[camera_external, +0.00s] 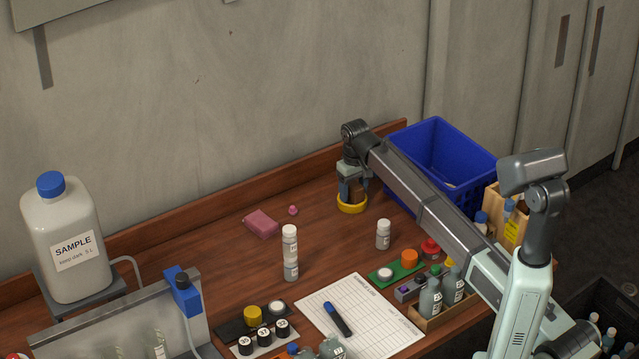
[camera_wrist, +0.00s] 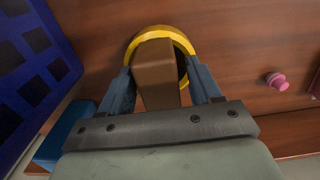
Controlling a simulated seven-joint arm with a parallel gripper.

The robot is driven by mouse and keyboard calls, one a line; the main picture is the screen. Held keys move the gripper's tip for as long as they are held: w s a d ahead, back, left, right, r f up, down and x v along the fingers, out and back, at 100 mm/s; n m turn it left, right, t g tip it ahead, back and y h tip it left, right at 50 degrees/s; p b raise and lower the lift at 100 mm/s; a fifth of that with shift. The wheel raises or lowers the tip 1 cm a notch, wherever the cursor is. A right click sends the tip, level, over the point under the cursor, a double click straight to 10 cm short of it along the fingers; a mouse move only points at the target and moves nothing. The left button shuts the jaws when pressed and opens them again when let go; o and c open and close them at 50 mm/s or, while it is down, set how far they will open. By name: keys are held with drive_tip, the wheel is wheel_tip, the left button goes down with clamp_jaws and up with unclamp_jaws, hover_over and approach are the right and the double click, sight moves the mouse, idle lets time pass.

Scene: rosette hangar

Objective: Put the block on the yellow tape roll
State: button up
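The brown block (camera_wrist: 157,75) shows in the wrist view between my gripper's fingers, over the yellow tape roll (camera_wrist: 150,33) and covering much of its ring. The roll also shows in the external view (camera_external: 352,207), lying on the wooden table below my gripper (camera_external: 352,192). My gripper also shows in the wrist view (camera_wrist: 160,82), its fingers apart on either side of the block. A narrow dark gap shows between the block and the right finger. The left finger is very close to the block; contact there is unclear. The block is hard to make out in the external view.
A blue crate (camera_external: 440,137) stands right of my gripper. A pink block (camera_external: 261,224) and small pink knob (camera_external: 293,210) lie to the left. White bottles (camera_external: 383,235) (camera_external: 290,254) stand in front. Bare table lies between the roll and pink knob.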

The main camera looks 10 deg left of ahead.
sight(354, 184)
drive_tip(key=shift+o, duration=0.3)
drive_tip(key=shift+r, duration=0.1)
wheel_tip(354, 184, up, 12)
idle(0.5)
drive_tip(key=shift+r, duration=0.1)
